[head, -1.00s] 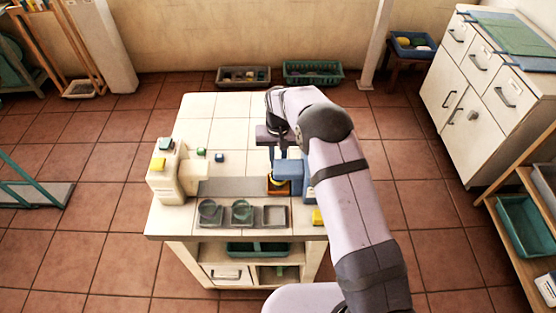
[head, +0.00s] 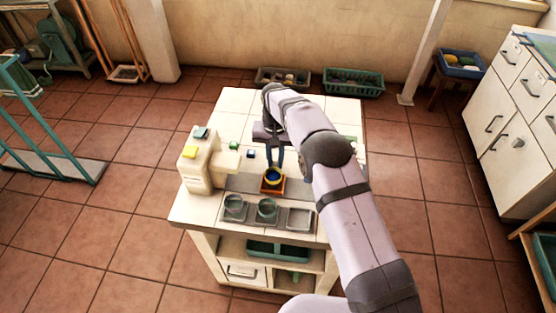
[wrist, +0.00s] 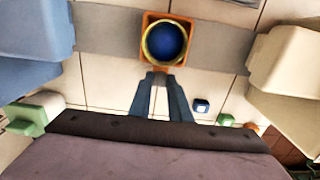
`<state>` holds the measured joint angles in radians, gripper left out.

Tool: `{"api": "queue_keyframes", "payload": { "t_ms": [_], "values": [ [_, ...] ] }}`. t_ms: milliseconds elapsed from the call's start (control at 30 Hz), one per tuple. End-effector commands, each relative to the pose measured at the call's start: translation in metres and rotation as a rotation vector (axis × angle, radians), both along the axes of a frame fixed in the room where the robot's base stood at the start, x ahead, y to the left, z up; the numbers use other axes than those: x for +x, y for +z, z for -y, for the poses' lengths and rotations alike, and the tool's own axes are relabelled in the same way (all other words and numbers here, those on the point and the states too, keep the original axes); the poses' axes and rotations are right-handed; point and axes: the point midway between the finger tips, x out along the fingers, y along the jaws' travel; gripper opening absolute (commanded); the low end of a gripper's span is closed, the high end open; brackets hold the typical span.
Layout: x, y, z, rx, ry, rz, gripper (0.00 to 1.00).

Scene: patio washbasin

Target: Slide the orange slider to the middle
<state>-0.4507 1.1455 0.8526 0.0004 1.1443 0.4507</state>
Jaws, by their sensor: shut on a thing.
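The orange slider (head: 272,188) is a square orange block on the grey rail (wrist: 110,27). It carries a round yellow-rimmed piece, blue inside (wrist: 164,43). In the wrist view the slider (wrist: 147,22) lies about midway between the blue tower (wrist: 32,45) and the cream tower (wrist: 290,75). My gripper (head: 274,167) reaches down to its far side in the head view. In the wrist view the fingertips (wrist: 160,76) are close together at the slider's near edge, shut on it; the exact contact is hard to see.
In the head view, the cream tower (head: 198,170) with yellow and green blocks stands at the rail's left end. Small blue (head: 251,154) and green (head: 234,145) cubes lie behind. Grey trays (head: 299,219) with two round green dishes line the front. My arm hides the right side.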

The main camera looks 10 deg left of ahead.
Motion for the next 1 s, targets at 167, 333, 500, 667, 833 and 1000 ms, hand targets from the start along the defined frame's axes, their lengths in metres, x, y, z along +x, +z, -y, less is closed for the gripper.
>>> {"api": "queue_keyframes", "payload": {
  "t_ms": [167,333,500,667,833,1000],
  "values": [
    [0.001,0.001,0.000,0.001,0.000,0.003,0.36],
    [0.001,0.000,0.001,0.000,0.000,0.002,0.36],
    [0.001,0.004,0.000,0.001,0.000,0.003,0.36],
    [0.002,0.020,0.000,0.002,0.000,0.006,0.36],
    [0.002,0.044,0.000,0.002,0.000,0.006,0.36],
    [0.001,0.064,0.000,0.002,0.000,0.005,0.36]
  ]
}}
